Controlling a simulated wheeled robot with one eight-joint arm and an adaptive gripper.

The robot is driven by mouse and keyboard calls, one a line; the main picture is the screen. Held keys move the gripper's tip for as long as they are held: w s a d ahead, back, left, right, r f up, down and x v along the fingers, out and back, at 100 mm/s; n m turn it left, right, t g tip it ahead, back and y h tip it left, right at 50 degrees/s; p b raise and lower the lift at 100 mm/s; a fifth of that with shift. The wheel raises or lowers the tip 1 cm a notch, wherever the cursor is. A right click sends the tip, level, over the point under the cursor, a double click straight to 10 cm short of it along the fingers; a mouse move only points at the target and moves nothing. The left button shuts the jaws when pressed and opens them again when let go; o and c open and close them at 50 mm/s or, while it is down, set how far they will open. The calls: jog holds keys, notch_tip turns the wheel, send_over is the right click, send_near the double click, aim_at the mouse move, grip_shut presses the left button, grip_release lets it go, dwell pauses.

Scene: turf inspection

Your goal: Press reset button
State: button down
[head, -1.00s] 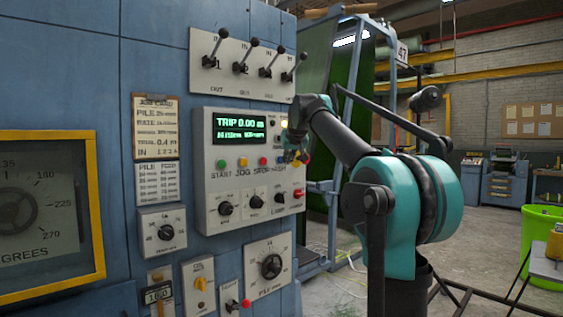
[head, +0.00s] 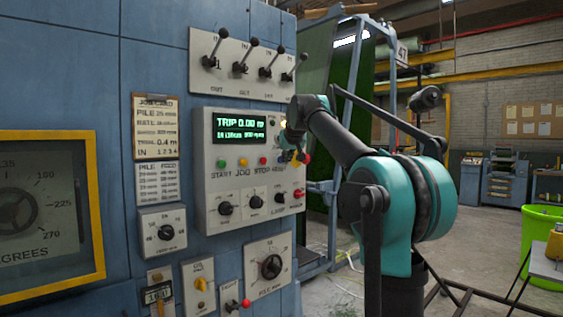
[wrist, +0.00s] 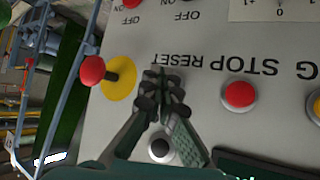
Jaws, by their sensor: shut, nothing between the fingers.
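The grey control panel (head: 212,190) carries a row of buttons labelled START, JOG, STOP and RESET under a lit green display (head: 241,128) that reads TRIP. In the wrist view the panel is upside down. The RESET label (wrist: 174,61) shows just past my fingertips, beside the red STOP button (wrist: 239,95). The reset button itself is hidden behind my gripper (wrist: 163,80). My gripper is shut and empty, its fingertips over the spot by that label. I cannot tell whether they touch. In the head view my gripper (head: 291,155) is small, at the panel's right side.
A red mushroom knob on a yellow base (wrist: 119,77) stands close to my fingers. A round black-and-white fitting (wrist: 160,147) lies behind them. Rotary knobs (head: 225,208) sit below the buttons, and levers (head: 252,42) stick out above the display. Open floor lies to the right.

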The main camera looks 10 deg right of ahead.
jog(key=shift+w+a, duration=0.3)
jog(key=shift+w, duration=0.15)
dwell(0.6)
jog(key=shift+s, duration=0.1)
jog(key=shift+s+d, duration=0.55)
jog(key=shift+s, duration=0.15)
jog(key=s+d, duration=0.1)
jog(key=s, duration=0.1)
jog(key=s+d, duration=0.2)
dwell(0.6)
dwell(0.4)
